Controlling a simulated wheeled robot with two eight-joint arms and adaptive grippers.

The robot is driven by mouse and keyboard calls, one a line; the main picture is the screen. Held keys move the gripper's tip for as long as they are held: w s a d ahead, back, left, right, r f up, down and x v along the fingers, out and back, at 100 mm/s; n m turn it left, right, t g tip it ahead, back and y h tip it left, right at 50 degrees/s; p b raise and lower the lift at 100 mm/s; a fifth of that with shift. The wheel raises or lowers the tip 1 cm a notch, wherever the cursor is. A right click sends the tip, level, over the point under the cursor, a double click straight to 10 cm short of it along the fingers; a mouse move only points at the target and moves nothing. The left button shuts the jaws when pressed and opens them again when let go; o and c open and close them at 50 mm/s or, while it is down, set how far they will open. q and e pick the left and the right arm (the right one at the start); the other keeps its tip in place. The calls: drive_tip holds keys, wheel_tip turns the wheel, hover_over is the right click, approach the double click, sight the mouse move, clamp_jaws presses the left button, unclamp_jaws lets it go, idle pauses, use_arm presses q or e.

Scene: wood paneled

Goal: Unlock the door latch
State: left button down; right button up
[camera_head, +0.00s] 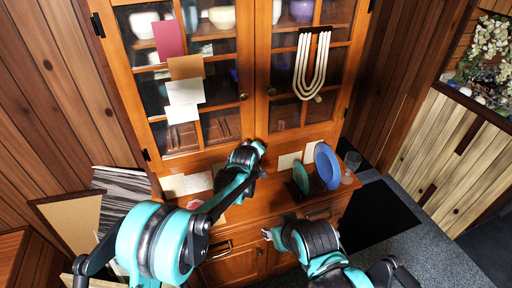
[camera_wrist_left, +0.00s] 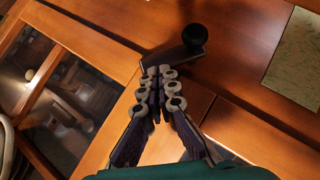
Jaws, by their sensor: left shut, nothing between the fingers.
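The wooden cabinet (camera_head: 258,117) has two glass-paned doors, and both look shut. In the left wrist view the latch shows as a dark flat bar (camera_wrist_left: 172,58) with a round black knob (camera_wrist_left: 194,35), on the wood where the doors meet the frame. My left gripper (camera_head: 262,147) is at the bottom middle of the doors and hides the latch in the head view. Its fingers (camera_wrist_left: 158,72) are shut and empty, their tips close to the bar; contact cannot be told. My right gripper (camera_head: 267,234) is low, in front of the drawers, away from the latch; its finger state is unclear.
Two round door knobs (camera_head: 243,96) sit higher up. A blue plate (camera_head: 327,166), a green plate (camera_head: 301,178) and a glass (camera_head: 351,167) stand on the ledge right of my left gripper. Papers (camera_head: 184,92) and a pale looped hanging (camera_head: 312,75) are on the doors.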

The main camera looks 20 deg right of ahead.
use_arm(q)
drive_tip(key=d+m+y, duration=0.1)
drive_tip(key=d+f+m+y+p, duration=0.1)
drive_tip(key=y, duration=0.1)
drive_tip(key=d+m+g+y, duration=0.1)
drive_tip(key=y, duration=0.1)
drive_tip(key=shift+w+d+f, duration=0.1)
drive_tip(key=shift+d+f, duration=0.25)
drive_tip(key=shift+f, duration=0.05)
drive_tip(key=shift+d+f, duration=0.15)
idle(0.8)
